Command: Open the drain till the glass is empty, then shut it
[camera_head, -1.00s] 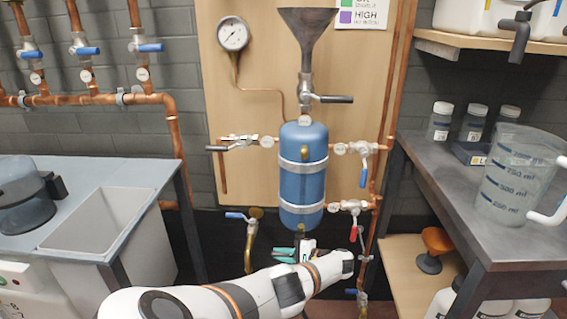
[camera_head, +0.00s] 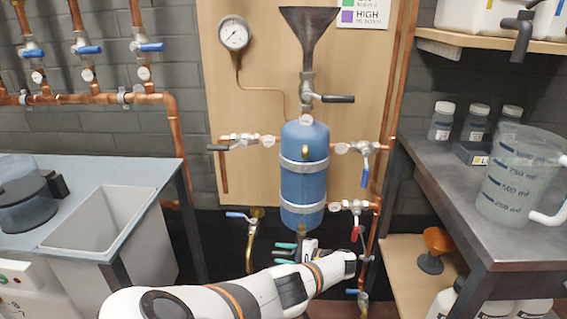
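A blue cylindrical vessel (camera_head: 303,180) with two metal bands hangs upright on the wooden board, below a dark funnel (camera_head: 308,40). I cannot make out a liquid level in it. My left gripper (camera_head: 284,251) is just below the vessel's bottom end, its teal fingertips pointing left. The fingers look small and partly hidden by my wrist, so their grip is unclear. The fitting under the vessel is mostly hidden there, and I cannot tell which drain handle it has. A brass pipe with a blue lever (camera_head: 238,215) stands left of it. My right gripper is not in view.
Side valves with a blue lever (camera_head: 365,176) and a red lever (camera_head: 354,233) are on the right. A pressure gauge (camera_head: 233,34) is upper left. A grey sink (camera_head: 100,222) stands left, and a dark bench (camera_head: 455,190) with a measuring jug (camera_head: 516,177) stands right.

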